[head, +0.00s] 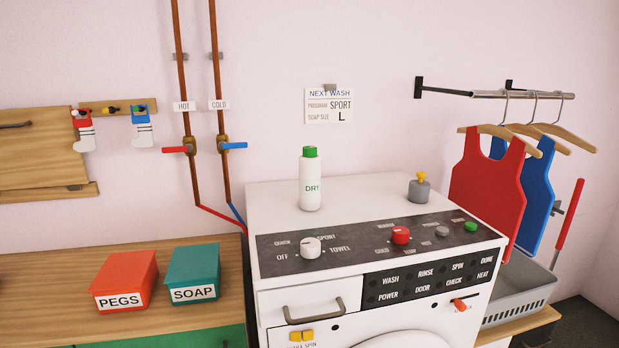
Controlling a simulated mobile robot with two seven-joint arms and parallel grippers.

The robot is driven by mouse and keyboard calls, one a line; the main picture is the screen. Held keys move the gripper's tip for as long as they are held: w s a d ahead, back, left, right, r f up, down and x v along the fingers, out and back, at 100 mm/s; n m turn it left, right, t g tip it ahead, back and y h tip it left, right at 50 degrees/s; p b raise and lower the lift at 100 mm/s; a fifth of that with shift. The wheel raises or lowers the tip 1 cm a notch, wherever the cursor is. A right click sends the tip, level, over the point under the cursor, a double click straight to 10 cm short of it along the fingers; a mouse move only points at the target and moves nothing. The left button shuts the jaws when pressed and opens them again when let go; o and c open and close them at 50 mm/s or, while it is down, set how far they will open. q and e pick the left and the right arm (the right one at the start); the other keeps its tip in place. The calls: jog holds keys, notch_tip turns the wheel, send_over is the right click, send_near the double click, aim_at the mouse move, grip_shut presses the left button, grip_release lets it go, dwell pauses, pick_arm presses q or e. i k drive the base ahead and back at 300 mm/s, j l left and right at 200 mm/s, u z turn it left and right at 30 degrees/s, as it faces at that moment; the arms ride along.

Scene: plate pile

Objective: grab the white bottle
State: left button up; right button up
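A white bottle (310,184) with a green cap and the label DRY stands upright on top of the white washing machine (268,205), left of its middle and behind the control panel. Nothing touches the bottle. Neither my left nor my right gripper shows in the head view.
A grey weight-like object with a yellow knob (419,190) stands on the machine's right side. A red PEGS box (124,279) and a teal SOAP box (193,273) sit on the wooden counter (40,270) at left. Pipes (185,90) run down the wall. Vests (487,185) hang at right.

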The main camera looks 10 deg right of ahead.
aim_at(310, 168)
jog(key=i+j, duration=0.1)
jog(key=j, duration=0.8)
jog(key=i+j+z, duration=0.15)
jog(key=j, duration=0.75)
